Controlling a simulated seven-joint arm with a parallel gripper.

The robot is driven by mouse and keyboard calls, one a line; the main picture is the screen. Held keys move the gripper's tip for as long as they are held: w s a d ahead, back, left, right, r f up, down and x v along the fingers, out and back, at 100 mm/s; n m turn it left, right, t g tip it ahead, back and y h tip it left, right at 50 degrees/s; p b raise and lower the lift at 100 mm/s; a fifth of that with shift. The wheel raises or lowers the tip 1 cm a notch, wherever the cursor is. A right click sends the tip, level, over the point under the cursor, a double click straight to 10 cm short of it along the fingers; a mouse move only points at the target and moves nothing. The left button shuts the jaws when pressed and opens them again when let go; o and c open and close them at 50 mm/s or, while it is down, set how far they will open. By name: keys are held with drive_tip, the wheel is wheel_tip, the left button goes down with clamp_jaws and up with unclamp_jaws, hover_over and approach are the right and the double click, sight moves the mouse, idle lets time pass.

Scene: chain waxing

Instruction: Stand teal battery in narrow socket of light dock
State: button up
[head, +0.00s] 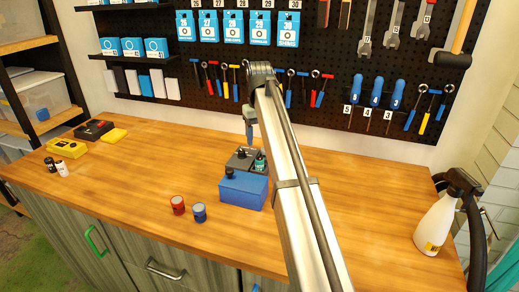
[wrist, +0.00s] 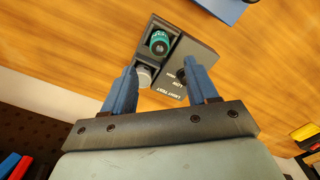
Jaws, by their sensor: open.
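The light dock (wrist: 192,50) is a dark grey block in the wrist view, with "LIGHT TEST" lettering and a black knob on its face. It also shows in the head view (head: 241,161), behind a blue box. The teal battery (wrist: 159,42) stands in the dock's far compartment in the wrist view; it shows at the dock's right in the head view (head: 260,162). A grey round piece (wrist: 143,76) sits in the nearer compartment, partly hidden by a finger. My gripper (wrist: 160,68) is open over the dock, its blue fingers apart, with nothing visibly held.
The blue box (head: 243,191) stands just in front of the dock. A white spray bottle (head: 436,224) is at the right. The pegboard (head: 340,80) rises behind. The table's left middle is clear.

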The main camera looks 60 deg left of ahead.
drive_tip(key=shift+r, duration=1.25)
drive_tip(key=shift+w, duration=0.1)
